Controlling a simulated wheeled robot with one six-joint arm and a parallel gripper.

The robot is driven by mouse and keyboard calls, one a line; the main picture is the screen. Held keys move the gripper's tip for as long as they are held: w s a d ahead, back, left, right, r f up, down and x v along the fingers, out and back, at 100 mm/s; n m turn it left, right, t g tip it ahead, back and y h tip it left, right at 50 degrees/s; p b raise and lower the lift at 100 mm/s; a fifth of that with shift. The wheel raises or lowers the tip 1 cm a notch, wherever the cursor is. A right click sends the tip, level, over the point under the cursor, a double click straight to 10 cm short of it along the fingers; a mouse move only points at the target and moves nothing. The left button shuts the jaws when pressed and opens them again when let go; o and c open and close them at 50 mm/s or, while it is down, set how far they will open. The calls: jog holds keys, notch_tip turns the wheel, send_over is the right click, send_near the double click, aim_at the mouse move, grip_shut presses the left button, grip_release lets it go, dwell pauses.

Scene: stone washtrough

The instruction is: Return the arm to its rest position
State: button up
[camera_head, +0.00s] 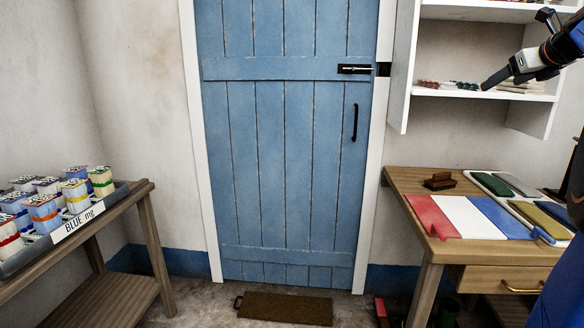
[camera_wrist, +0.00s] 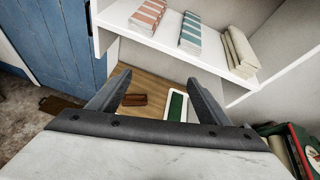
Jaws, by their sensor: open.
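My gripper (camera_head: 497,77) is at the upper right in the head view, in front of the white shelf unit and above the wooden table. In the wrist view my gripper (camera_wrist: 152,92) has its two dark fingers spread apart with nothing between them. Behind the fingers, the table top (camera_wrist: 150,84) shows below, with a brown block (camera_wrist: 134,100) and part of a white tray with a green piece (camera_wrist: 177,106). Part of my arm shows at the right edge of the head view.
The shelf unit (camera_head: 398,62) is close to my gripper and holds striped bundles (camera_wrist: 148,16). The wooden table (camera_head: 400,181) bears a red, white and blue mat (camera_head: 468,217). A blue door (camera_head: 285,140) is in the middle. A crate of boxes marked BLUE (camera_head: 75,224) stands at left.

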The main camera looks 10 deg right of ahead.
jog(key=s+a+f+n+g+y, duration=0.1)
jog(key=s+a+f+n, duration=0.2)
jog(key=a+f+n, duration=0.5)
jog(key=s+a+f+n+g+y, duration=0.15)
jog(key=s+a+f+n, duration=0.35)
jog(key=a, duration=0.6)
jog(key=s+a+f+n+g, duration=0.2)
jog(key=a+f+n, duration=0.3)
jog(key=a+f, duration=0.35)
jog(key=s+a+f+n+g, duration=0.1)
jog(key=s+a+f+n, duration=0.4)
jog(key=s+f+n, duration=0.4)
jog(key=s+a+f+n+g, duration=0.2)
jog(key=s+a+f+n, duration=0.4)
jog(key=s+f, duration=0.6)
jog(key=f+n, duration=0.2)
jog(key=shift+n, duration=0.4)
